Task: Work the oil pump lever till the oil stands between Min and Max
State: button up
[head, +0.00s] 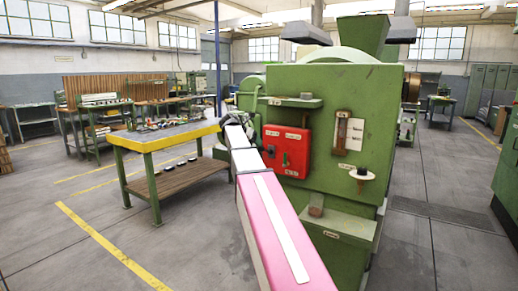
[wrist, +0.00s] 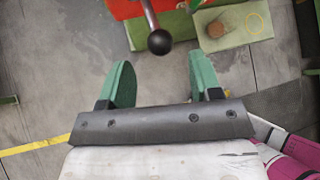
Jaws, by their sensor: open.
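A lever with a black ball knob (wrist: 159,41) on a thin rod shows at the top of the wrist view, in front of a red surface. My gripper (wrist: 160,75) is open, its two green fingers wide apart and empty. The knob appears beyond the fingertips, between their lines, and apart from both. In the head view a narrow brownish sight gauge (head: 341,132) is on the front of the green machine (head: 385,95). Its oil level and marks are too small to read. My arm hides the lever in the head view, or it is too small to tell.
A red control box (head: 287,151) is on the machine front. A small bracket (head: 362,174) with a dark item juts out to its right. A green ledge (head: 345,226) is lower down. A yellow-edged workbench (head: 165,138) with tools stands left. The floor in front is clear.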

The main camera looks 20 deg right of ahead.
jog(key=shift+v, duration=2.25)
